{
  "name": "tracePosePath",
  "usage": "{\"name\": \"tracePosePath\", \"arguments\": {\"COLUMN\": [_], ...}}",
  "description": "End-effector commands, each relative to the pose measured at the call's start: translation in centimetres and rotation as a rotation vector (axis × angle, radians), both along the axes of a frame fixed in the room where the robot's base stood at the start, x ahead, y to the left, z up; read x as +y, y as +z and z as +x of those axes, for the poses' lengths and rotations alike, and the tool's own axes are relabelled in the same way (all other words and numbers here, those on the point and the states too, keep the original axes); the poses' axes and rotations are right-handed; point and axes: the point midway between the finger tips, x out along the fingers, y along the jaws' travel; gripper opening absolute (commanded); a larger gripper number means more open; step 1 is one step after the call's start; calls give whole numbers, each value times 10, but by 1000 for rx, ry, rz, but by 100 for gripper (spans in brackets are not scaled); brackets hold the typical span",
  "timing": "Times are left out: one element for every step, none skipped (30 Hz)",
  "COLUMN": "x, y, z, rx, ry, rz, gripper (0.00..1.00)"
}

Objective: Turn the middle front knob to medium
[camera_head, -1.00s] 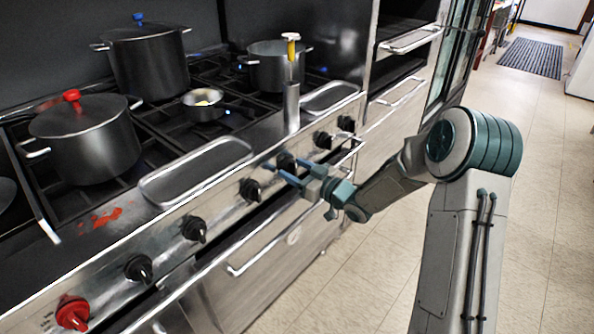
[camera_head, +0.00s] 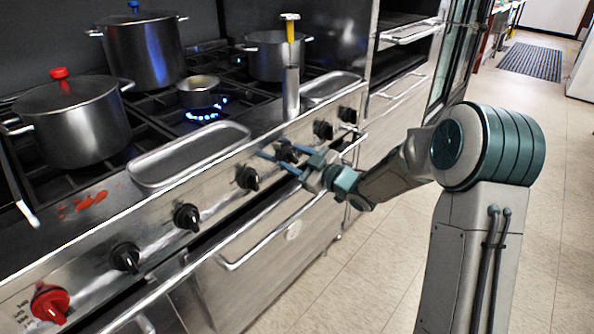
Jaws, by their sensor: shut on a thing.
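A row of black knobs runs along the stove's steel front panel. My gripper (camera_head: 280,163) is shut on one black knob (camera_head: 286,150), with a finger on each side of it. The fingers partly cover this knob, and I cannot read its setting. A small pot (camera_head: 198,92) sits on the middle front burner, where a ring of blue flame (camera_head: 206,109) shows at its right and front.
Black knobs (camera_head: 247,178) and (camera_head: 323,130) flank the held one. A red knob (camera_head: 50,303) is at the near left. Oven handles (camera_head: 275,235) stick out below. Large pots (camera_head: 78,125) stand on the stove.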

Motion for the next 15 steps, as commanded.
{"name": "tracePosePath", "arguments": {"x": [1, 2, 2, 2, 2, 2, 2, 1, 2, 2, 2, 2, 2, 2, 2], "y": [-8, -7, -8, -8, -7, -8, -8, -8, -8, -8, -7, -7, -7, -7, -7], "z": [-1, -1, -1, -1, -1, -1, -1, -1, -1, -1, -1, -2, -1, -1, -1], "rx": [-39, -61, -92, -113, -137, -166, -188, -211, -240, -263, -284, -314, -334, -355, -381], "ry": [4, 4, 5, 5, 4, 4, 4, 4, 4, 4, 5, 5, 5, 5, 4], "rz": [-30, -47, -71, -87, -105, -128, -146, -164, -187, -205, -221, -243, -258, -276, -296], "gripper": [24, 24, 24, 24, 24, 24, 24, 24, 24, 24, 24, 24, 24, 24, 24]}}
